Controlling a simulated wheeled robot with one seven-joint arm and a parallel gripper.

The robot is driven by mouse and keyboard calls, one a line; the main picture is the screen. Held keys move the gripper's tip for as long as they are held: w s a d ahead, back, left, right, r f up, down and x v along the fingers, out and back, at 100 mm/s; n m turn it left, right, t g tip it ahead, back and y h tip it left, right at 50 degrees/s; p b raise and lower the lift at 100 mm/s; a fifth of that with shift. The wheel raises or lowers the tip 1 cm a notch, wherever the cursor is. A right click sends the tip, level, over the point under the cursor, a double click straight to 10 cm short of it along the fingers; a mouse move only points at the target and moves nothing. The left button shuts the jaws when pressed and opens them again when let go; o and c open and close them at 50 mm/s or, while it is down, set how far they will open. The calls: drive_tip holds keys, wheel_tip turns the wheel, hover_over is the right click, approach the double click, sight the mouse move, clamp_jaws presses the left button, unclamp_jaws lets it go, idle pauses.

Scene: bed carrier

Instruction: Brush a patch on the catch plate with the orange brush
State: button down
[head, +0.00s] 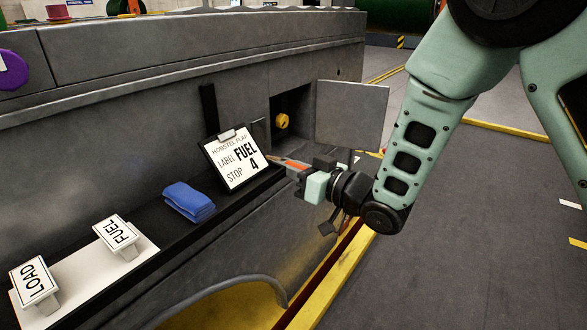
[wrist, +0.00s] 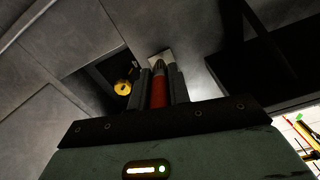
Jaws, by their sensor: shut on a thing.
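My gripper (head: 290,168) is shut on the orange brush (head: 296,164), in front of the carrier's side and just below the open hatch. In the wrist view the brush (wrist: 158,92) stands between the two fingers (wrist: 160,84), its dark tip pointing away from me. A small pale plate (wrist: 158,57) shows just beyond the tip; it may be the catch plate. I cannot tell whether the bristles touch it. In the head view I cannot make out this plate with certainty.
The hatch door (head: 352,114) stands open right of a recess with a yellow knob (head: 282,121). Floor at right is clear.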

drive_tip(key=shift+r, duration=0.1)
idle(0.4)
drive_tip(key=shift+w+d+r+p, duration=0.3)
drive_tip(key=shift+w+d+r, duration=0.05)
drive_tip(key=shift+w, duration=0.05)
drive_tip(key=shift+w+a, duration=0.45)
drive_tip(key=shift+a, duration=0.1)
idle(1.3)
drive_tip(key=shift+s+a, duration=0.1)
idle(0.3)
drive_tip(key=shift+s+a+r, duration=0.25)
drive_tip(key=shift+s+a, duration=0.35)
drive_tip(key=shift+s, duration=0.15)
drive_tip(key=shift+s, duration=0.1)
